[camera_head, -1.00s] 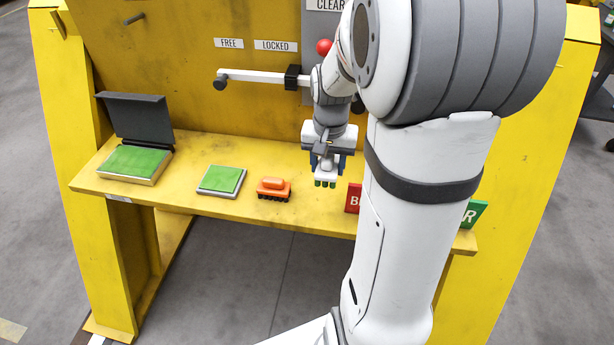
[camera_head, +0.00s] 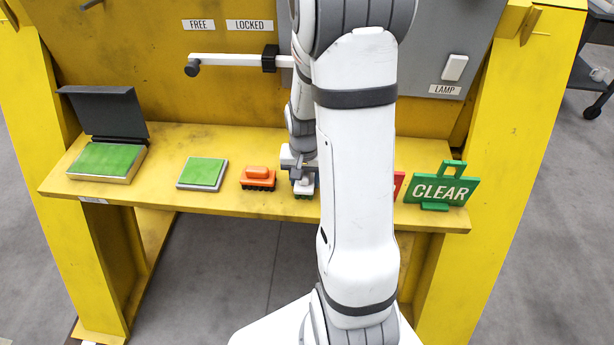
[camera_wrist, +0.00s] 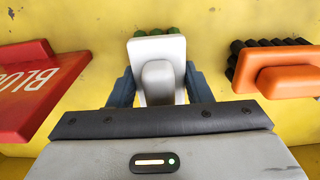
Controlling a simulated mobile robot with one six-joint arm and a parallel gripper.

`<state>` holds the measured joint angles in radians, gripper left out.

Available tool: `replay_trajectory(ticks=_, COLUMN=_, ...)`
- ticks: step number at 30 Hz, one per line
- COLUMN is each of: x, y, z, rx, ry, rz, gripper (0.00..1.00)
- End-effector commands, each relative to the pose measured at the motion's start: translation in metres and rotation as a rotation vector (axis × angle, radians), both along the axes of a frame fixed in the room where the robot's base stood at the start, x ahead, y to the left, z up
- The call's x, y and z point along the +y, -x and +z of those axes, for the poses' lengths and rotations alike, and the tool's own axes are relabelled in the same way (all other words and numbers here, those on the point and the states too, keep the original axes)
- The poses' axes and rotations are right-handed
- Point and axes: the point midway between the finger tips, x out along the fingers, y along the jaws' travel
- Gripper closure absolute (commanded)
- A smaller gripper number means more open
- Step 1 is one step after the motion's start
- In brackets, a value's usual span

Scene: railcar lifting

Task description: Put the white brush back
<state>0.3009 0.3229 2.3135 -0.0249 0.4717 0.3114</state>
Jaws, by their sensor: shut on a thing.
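The white brush (camera_head: 304,188), with green bristles, is between the fingers of my gripper (camera_head: 302,178), which is shut on it. In the wrist view the white brush (camera_wrist: 152,50) shows its handle towards me and its bristles at the far end, with a blue finger of my gripper (camera_wrist: 158,88) on each side. The brush is at the yellow shelf (camera_head: 245,208), just right of the orange brush (camera_head: 258,178). I cannot tell whether its bristles touch the shelf. My arm hides part of the shelf right of it.
A green pad (camera_head: 202,173) lies left of the orange brush; an open case with a green pad (camera_head: 107,158) is farther left. A red sign (camera_wrist: 40,88) and a green CLEAR sign (camera_head: 440,190) stand to the right. A white lever (camera_head: 232,60) sticks out above the shelf.

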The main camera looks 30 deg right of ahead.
Motion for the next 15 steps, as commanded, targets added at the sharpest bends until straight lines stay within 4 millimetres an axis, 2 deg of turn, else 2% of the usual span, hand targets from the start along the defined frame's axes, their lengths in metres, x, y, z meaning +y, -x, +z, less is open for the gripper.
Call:
replay_trajectory(ticks=10, x=-0.0004, y=-0.0003, z=-0.0042, rx=-0.001, ry=0.001, rz=-0.001, gripper=0.91)
replay_trajectory(ticks=11, x=-0.0004, y=-0.0002, z=-0.004, rx=-0.001, ry=0.001, rz=-0.001, gripper=0.54)
replay_trajectory(ticks=15, x=-0.0005, y=-0.0002, z=-0.0028, rx=-0.001, ry=0.001, rz=-0.001, gripper=0.43)
